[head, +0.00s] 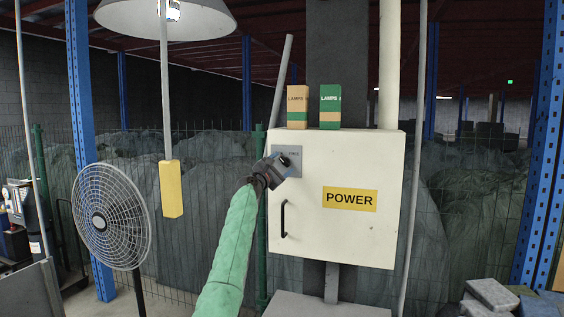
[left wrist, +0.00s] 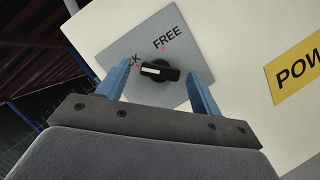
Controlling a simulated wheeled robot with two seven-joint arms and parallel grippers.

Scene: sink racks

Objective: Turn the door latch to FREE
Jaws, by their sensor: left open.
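The door latch is a black knob (left wrist: 168,73) with a white mark on its left part, set on a grey plate (left wrist: 183,40) on the cabinet door. The white mark lies toward the left, on the side of the partly hidden label ending in "OK" or "CK"; the word FREE is printed above the knob. My left gripper (left wrist: 158,70) is open, with one blue finger on each side of the knob and visible gaps between. In the head view my left gripper (head: 283,164) covers the lower part of the plate (head: 293,152) and most of the knob.
The white cabinet (head: 310,235) has a black door handle (head: 284,218) below the plate and a yellow POWER sign (head: 349,199). Two lamp boxes (head: 298,106) stand on top. A fan (head: 112,215) and a hanging yellow block (head: 171,188) are to the left.

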